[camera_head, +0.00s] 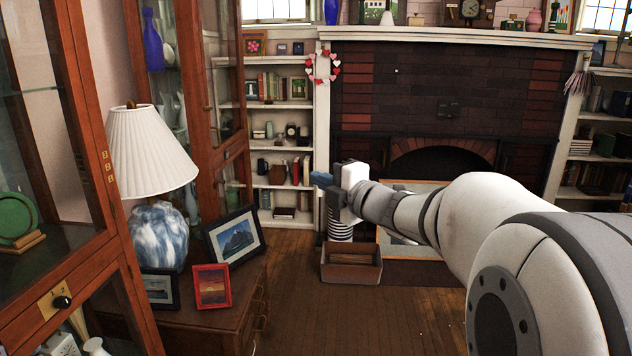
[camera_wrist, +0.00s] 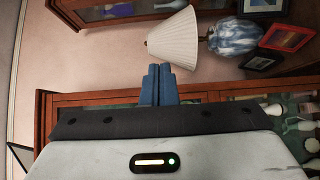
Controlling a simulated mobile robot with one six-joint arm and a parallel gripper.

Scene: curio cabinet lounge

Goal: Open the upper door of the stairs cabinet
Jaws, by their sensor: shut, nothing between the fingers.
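A tall wooden cabinet with glass panes (camera_head: 95,165) stands at the left front in the head view. Its upper glass part shows a green plate on a stand inside. A dark round knob (camera_head: 62,301) on a brass plate sits on its lower rail. A second glass-fronted wooden cabinet (camera_head: 205,110) stands behind the lamp. I cannot tell which one is the stairs cabinet. My gripper (camera_head: 322,181) is shut and empty, out in the room to the right of both cabinets. Its blue fingers (camera_wrist: 160,85) show closed together in the wrist view, with a wooden cabinet (camera_wrist: 75,103) beyond them.
A white-shaded lamp (camera_head: 150,150) and framed pictures (camera_head: 233,237) stand on a wooden chest (camera_head: 235,300) between the cabinets. A wooden box (camera_head: 350,266) lies on the floor by the fireplace (camera_head: 440,160). The floor (camera_head: 360,315) in front is clear.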

